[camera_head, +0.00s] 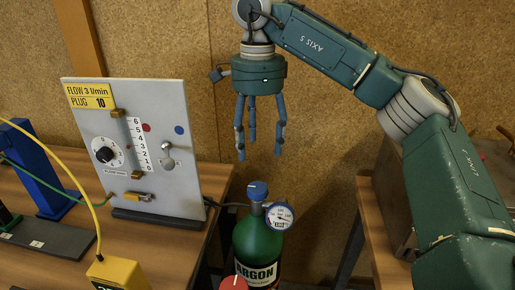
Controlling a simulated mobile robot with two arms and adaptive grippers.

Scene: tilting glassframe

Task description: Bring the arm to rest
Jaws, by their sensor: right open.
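My right arm comes in from the right and reaches up and across to the top middle of the head view. My right gripper (259,148) hangs from it with its fingers pointing down, apart and empty. It is in the air above the green argon cylinder (258,247), touching nothing that I can see. My left gripper does not show.
The cylinder has a blue cap (257,190) and a round gauge (280,216). At left, a flow panel (185,109) stands on a wooden table (215,187), near a blue frame (40,168) and a yellow block (118,272). A second table (371,222) is at right.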

